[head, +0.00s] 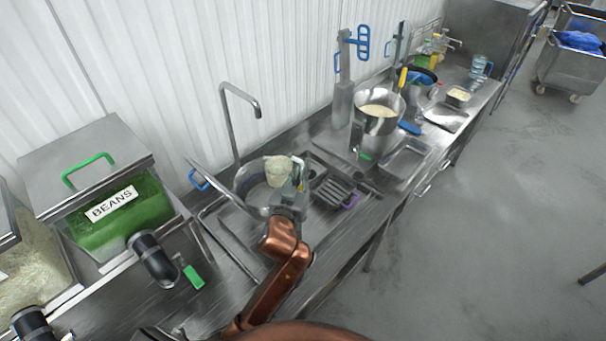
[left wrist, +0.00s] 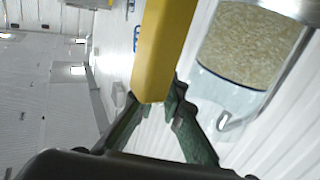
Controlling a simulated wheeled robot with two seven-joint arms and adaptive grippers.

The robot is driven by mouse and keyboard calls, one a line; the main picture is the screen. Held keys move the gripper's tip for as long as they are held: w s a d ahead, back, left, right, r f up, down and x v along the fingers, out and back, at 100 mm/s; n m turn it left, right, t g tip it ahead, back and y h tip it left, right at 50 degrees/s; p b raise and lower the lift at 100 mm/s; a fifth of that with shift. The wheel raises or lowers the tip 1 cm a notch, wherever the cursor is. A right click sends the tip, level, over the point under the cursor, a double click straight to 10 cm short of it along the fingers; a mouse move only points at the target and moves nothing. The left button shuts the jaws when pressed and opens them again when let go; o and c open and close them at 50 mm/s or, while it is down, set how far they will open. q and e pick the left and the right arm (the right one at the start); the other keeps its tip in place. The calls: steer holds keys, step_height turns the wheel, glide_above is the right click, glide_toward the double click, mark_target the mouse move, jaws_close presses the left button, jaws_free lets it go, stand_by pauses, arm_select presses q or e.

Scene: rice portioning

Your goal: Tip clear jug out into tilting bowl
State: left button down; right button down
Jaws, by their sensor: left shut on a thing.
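The clear jug (head: 279,172), filled with pale grain, is upright above a shiny steel bowl (head: 247,182) at the sink. My left gripper (head: 292,192) is beside the jug and shut on it, at its handle side. In the left wrist view, the green fingers (left wrist: 160,110) close on a yellow bar (left wrist: 164,50), and grain shows behind a clear wall. Another steel bowl (head: 391,124), with pale contents, stands farther along the counter. I cannot tell for certain which bowl is the tilting one. My right gripper is out of view.
A bin of green beans (head: 130,215) with a dark spout is at left, with a grain bin beside it. A tall tap (head: 235,120) rises behind the near bowl. A steel tray (head: 405,158) and utensils lie to the right; floor is open beyond the counter.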

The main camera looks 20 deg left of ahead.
arm_select(q)
steer(key=shift+r+n+p, duration=0.5)
steer(key=shift+r+p, duration=0.15)
steer(key=shift+r, duration=0.1)
steer(key=shift+d+r+n+g+p, duration=0.2)
steer(key=shift+r+n+g+p, duration=0.1)
steer(key=shift+r+n+p, duration=1.65)
steer(key=shift+a+r+n+h+p, duration=0.2)
steer(key=shift+r+n+p, duration=0.15)
steer(key=shift+r, duration=0.25)
steer(key=shift+a+r+n+h+p, duration=0.1)
steer(key=shift+r+n+h+p, duration=0.1)
steer(key=shift+r+p, duration=0.3)
steer(key=shift+a+r+n+g+p, duration=0.2)
steer(key=shift+a+r+n+p, duration=0.1)
steer(key=shift+r+n+p, duration=0.4)
steer(key=shift+a+r+n+g+p, duration=0.25)
steer(key=shift+r+n+p, duration=0.2)
steer(key=shift+r, duration=0.45)
steer(key=a+r+n+h+p, duration=0.1)
steer(key=a+r+n+h, duration=0.1)
steer(key=a+r+n, duration=0.4)
steer(key=shift+w+a+n+h, duration=0.4)
steer(key=shift+a+n, duration=0.45)
steer(key=shift+a, duration=0.35)
steer(key=shift+s+g, duration=0.1)
steer(key=shift+g, duration=0.15)
